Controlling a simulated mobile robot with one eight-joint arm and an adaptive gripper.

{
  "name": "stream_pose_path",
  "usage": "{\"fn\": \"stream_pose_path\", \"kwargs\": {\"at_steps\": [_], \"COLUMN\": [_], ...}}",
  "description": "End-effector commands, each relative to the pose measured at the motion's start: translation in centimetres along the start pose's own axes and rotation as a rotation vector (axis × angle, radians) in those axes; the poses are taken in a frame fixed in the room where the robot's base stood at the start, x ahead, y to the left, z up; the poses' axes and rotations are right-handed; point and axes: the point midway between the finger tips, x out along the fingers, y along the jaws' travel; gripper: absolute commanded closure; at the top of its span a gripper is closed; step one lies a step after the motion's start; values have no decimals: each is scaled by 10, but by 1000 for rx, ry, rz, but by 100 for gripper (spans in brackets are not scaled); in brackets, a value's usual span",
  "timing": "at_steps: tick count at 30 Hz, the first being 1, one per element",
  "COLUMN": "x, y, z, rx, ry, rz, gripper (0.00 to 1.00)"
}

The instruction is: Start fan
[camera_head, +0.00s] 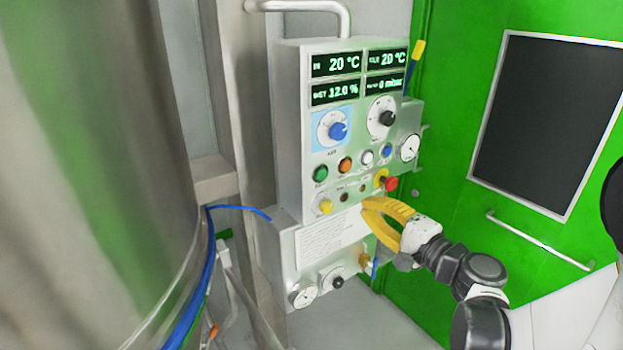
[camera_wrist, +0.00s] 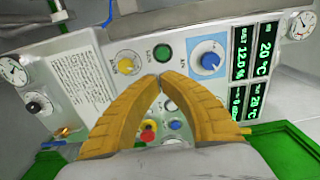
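The control panel (camera_head: 290,150) is a grey box with displays, knobs and buttons. A green button (camera_head: 320,173) sits at its left, below the blue knob (camera_head: 338,131); an orange button (camera_head: 345,164) is to its right. In the wrist view the green button (camera_wrist: 162,52) shows just beyond my fingertips, with the yellow button (camera_wrist: 128,63) to its left. My gripper (camera_head: 367,206) has yellow fingers, tips together with nothing seen between them. It is in front of the panel's lower right. The wrist view shows the tips (camera_wrist: 160,77) too; contact with the panel cannot be told.
A red mushroom button (camera_head: 391,184) on a yellow base is close above my gripper. White (camera_head: 367,157) and blue (camera_head: 387,151) buttons and a gauge (camera_head: 410,147) are also near. A large steel vessel (camera_head: 95,180) fills the left. A green wall (camera_head: 450,130) is at right.

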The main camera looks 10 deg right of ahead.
Motion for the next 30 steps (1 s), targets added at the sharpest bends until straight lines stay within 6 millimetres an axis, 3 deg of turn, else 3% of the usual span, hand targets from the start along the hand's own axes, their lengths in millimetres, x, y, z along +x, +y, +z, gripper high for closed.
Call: {"fn": "stream_pose_path", "kwargs": {"at_steps": [8,13,30], "x": [0,12,121], "y": [0,1,2], "z": [0,1,2], "rx": [0,-1,-1], "ry": [-1,-4,-4], "rz": [0,1,2], "gripper": [100,100,100]}}
